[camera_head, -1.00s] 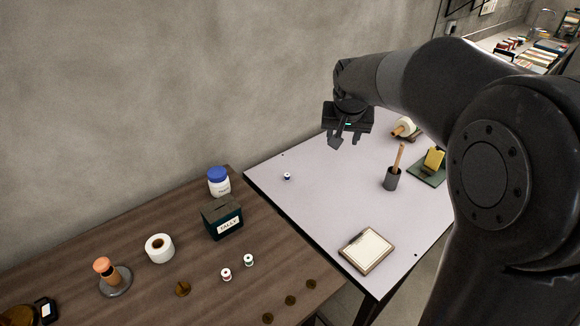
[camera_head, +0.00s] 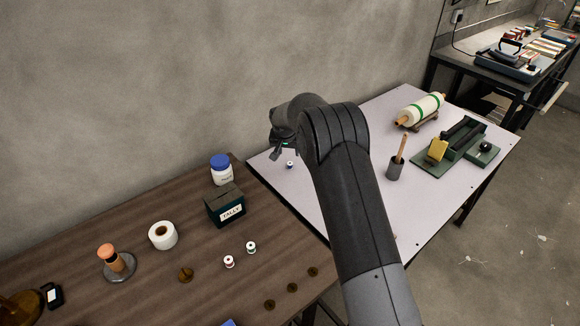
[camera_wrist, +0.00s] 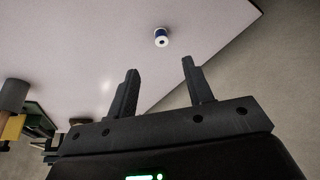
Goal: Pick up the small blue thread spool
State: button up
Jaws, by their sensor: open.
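The small blue thread spool (camera_head: 290,165) stands on the white table (camera_head: 262,172), near its left end. In the head view my gripper (camera_head: 277,152) is partly hidden by my arm and is a little left of the spool and above the table.
A brown table at left holds a tally box (camera_head: 226,206), a white jar (camera_head: 221,172), a tape roll (camera_head: 163,235), red (camera_head: 229,262) and green (camera_head: 251,248) spools. A grey cup (camera_head: 395,168), a fabric roll (camera_head: 422,109) and a green base (camera_head: 430,164) stand farther right.

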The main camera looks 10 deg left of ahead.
aim_at(290, 164)
jog(key=x, duration=1.1)
jog(key=shift+a, duration=0.1)
grip_shut()
dwell(0.4)
